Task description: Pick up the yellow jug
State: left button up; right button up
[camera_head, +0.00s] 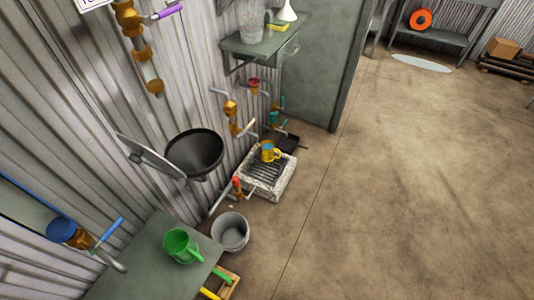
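A small yellow jug (268,151) stands at the back of a pale stone block with a dark grate (284,187), on the floor against the corrugated wall. It appears upright, and its inside looks bluish. Wall pipes and a tap with a pale spout stand close behind and above it. A green jug (181,246) stands on a grey-green table at the lower left. Neither of my grippers shows in this view.
A grey bucket (230,232) stands on the floor in front of the block. A black bowl (194,153) juts from the wall, with a red-topped tap (237,187) below it. A shelf (262,45) overhangs behind. The floor to the right is clear.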

aim_at(267, 146)
jog(key=i+l+u, duration=0.1)
jog(key=i+l, duration=0.15)
jog(key=i+l+u, duration=0.15)
jog(key=i+l, duration=0.15)
jog(key=i+l+u, duration=0.1)
jog(key=i+l, duration=0.2)
jog(key=i+l+u, duration=0.15)
jog(key=i+l, duration=0.2)
jog(key=i+l+u, duration=0.1)
jog(key=i+l, duration=0.25)
jog(key=i+l+u, duration=0.15)
jog(key=l, duration=0.25)
jog(key=i+l+u, duration=0.1)
jog(key=i+l, duration=0.25)
jog(key=i+l+u, duration=0.15)
jog(key=l, duration=0.4)
